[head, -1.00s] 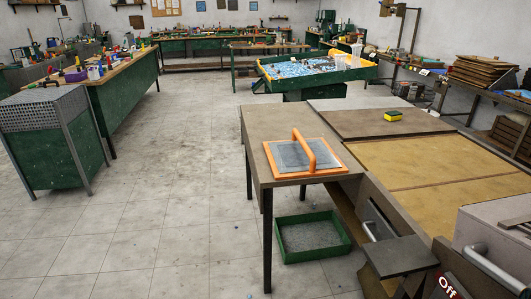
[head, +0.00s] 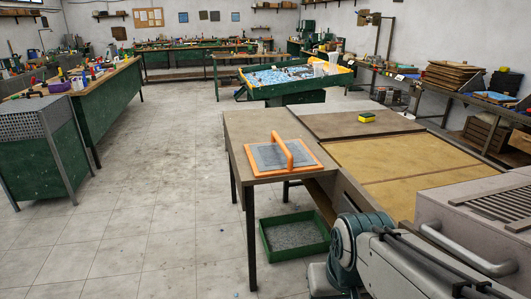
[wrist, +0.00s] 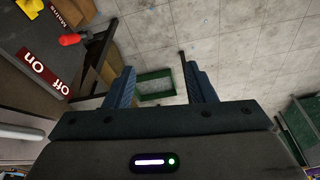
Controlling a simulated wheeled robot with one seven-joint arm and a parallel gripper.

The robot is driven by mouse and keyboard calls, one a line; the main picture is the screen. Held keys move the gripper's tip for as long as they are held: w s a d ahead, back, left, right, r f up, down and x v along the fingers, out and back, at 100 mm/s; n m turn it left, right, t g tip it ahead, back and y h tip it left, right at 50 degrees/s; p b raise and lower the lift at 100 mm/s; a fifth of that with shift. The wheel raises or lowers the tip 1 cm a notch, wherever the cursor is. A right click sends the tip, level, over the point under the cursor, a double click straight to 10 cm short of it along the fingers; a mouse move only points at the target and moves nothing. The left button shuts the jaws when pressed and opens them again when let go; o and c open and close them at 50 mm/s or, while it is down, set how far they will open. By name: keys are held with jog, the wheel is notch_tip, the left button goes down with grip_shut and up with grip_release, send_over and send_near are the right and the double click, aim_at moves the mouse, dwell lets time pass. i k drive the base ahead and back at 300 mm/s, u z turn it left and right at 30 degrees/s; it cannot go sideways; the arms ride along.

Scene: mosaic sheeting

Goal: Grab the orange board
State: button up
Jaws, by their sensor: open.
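The orange board (head: 262,171) lies flat on the near left end of the brown table (head: 246,118). It has an orange rim, a grey face and an arched orange handle (head: 283,150) standing up from it. My gripper (wrist: 160,85) is open and empty in the wrist view, its two blue fingers spread over the floor. In the head view my arm shows at the lower right, to the right of and nearer than the board; the fingers cannot be made out there.
A green tray (head: 318,246) sits low beneath the table. A machine with a metal handle (head: 470,255) stands at the right. The tiled floor (head: 150,215) to the left is clear.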

aim_at(277, 157)
jog(key=u, duration=0.25)
jog(key=i, duration=2.4)
jog(key=z, duration=0.3)
